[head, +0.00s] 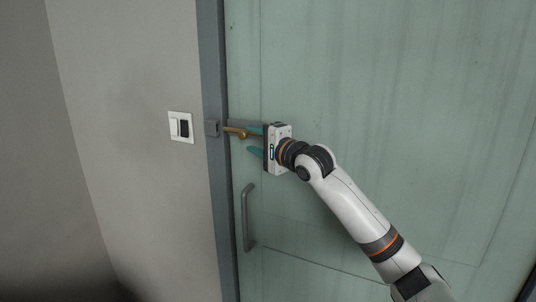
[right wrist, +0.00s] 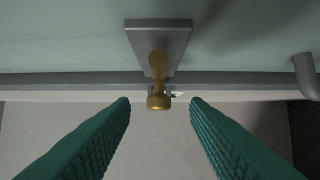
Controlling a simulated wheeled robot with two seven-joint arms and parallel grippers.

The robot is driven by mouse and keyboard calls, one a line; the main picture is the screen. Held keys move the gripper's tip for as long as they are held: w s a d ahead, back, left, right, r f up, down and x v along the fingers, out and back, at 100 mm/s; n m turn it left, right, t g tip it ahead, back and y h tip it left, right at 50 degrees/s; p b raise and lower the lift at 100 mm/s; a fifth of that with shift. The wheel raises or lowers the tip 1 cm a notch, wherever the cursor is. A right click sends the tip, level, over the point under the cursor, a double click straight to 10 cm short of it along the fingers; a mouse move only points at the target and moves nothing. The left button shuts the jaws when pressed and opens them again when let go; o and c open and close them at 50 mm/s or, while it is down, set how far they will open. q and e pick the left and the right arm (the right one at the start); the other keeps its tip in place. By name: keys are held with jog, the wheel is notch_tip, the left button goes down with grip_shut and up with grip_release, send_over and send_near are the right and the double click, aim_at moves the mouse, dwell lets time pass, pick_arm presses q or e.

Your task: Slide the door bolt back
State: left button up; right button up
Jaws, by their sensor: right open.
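The brass door bolt (head: 236,131) sits on a grey mounting plate (right wrist: 142,40) near the left edge of the pale green door (head: 380,90). A grey keeper block (head: 212,128) is on the door frame just left of it. My right gripper (head: 249,140) is at the bolt, its teal fingers pointing left towards the frame. In the right wrist view the bolt's round brass knob (right wrist: 158,102) shows between the two open fingers, touching neither. I cannot tell how far the bolt reaches into the keeper. My left gripper is not in view.
A grey pull handle (head: 248,217) is on the door below the bolt. A white switch plate (head: 181,127) is on the grey wall to the left. The dark door frame (head: 213,70) stands between wall and door. The door surface above the gripper is clear.

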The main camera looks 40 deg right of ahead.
jog(key=shift+s+b, duration=0.95)
jog(key=shift+s, duration=1.95)
jog(key=shift+f, duration=0.1)
